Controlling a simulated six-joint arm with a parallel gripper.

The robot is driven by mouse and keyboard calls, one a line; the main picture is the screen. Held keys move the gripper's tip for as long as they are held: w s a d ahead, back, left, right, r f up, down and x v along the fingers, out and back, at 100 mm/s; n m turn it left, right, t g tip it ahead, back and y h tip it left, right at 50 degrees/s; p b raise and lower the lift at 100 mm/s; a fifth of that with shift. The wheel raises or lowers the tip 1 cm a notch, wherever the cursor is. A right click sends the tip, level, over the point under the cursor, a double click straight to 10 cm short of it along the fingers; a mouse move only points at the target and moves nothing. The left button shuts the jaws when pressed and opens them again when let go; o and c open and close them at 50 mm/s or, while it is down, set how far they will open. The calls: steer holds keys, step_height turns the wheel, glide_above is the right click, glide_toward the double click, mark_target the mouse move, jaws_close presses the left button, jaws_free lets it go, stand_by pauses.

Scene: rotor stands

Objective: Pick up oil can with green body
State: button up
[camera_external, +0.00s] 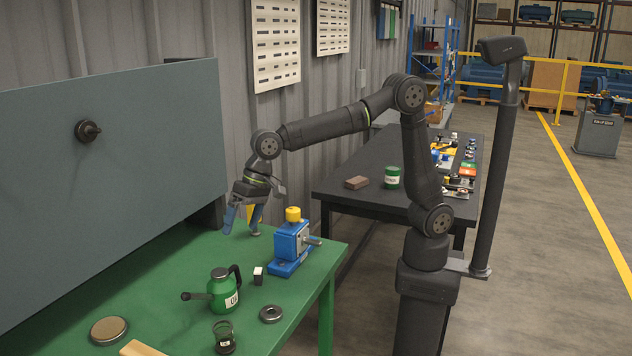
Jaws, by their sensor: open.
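The oil can (222,292) with a green body stands upright on the green table (180,258). It has a dark lid, a dark spout to the left, a dark handle to the right and a white label. My gripper (243,228) is open, with its fingers pointing down. It is above the back part of the table, behind the oil can and apart from it. Nothing shows between the fingers.
A blue device with a yellow cap (291,246) stands right of my gripper. A grey panel (110,180) rises behind the table.

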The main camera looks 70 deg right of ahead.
steer(key=shift+c, duration=0.2)
stand_by(0.6)
steer(key=n+g+h, duration=0.2)
steer(key=n+h, duration=0.2)
steer(key=n, duration=1.4)
glide_above(219, 269)
step_height(219, 269, down, 13)
steer(key=shift+r, duration=0.1)
steer(key=f, duration=0.3)
steer(key=a+f, duration=0.1)
steer(key=shift+s+f, duration=0.25)
steer(key=shift+s, duration=0.15)
steer(key=shift+f, duration=0.45)
steer(key=shift+r, duration=0.1)
steer(key=c, duration=1.3)
